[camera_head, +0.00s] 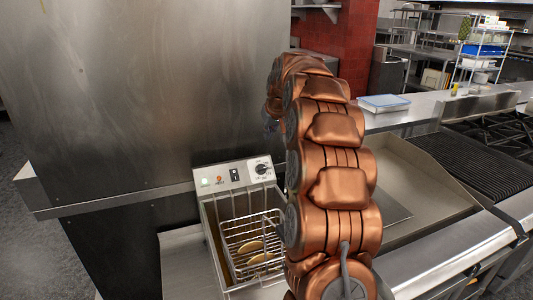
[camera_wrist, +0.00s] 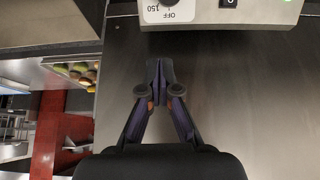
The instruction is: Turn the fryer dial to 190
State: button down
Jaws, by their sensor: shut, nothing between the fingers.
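The fryer (camera_head: 207,215) stands on the counter at the lower middle of the head view, with a wire basket (camera_head: 238,236) in it. Its control panel carries a round dial (camera_head: 262,169) with a dark knob, a rocker switch and two small lights. In the wrist view the dial (camera_wrist: 169,5) is cut off by the top edge and appears upside down; "OFF" and "150" are readable. My gripper (camera_wrist: 161,64) is shut and empty, its tips short of the panel and apart from the dial. My arm hides the gripper in the head view.
A large steel panel (camera_head: 110,90) rises at the left, behind the fryer. A flat griddle (camera_head: 425,175) and a black grill (camera_head: 463,150) lie to the right. A pale blue-topped container (camera_head: 384,102) sits on the counter behind my arm.

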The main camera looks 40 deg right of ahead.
jog(key=p, duration=0.1)
send_over(265, 166)
jog(key=w+d, duration=0.1)
jog(key=w, duration=0.2)
jog(key=f, duration=0.8)
jog(key=shift+d+f, duration=0.1)
jog(key=shift+d, duration=0.1)
jog(key=shift+s+f, duration=0.15)
jog(key=shift+f, duration=0.2)
jog(key=shift+s+a+f+b, duration=0.2)
jog(key=shift+s+f+b, duration=0.05)
jog(key=shift+s+f, duration=0.35)
jog(key=shift+s+a+f+b, duration=0.2)
jog(key=shift+s+f, duration=0.25)
jog(key=shift+s, duration=0.15)
jog(key=shift+f, duration=0.1)
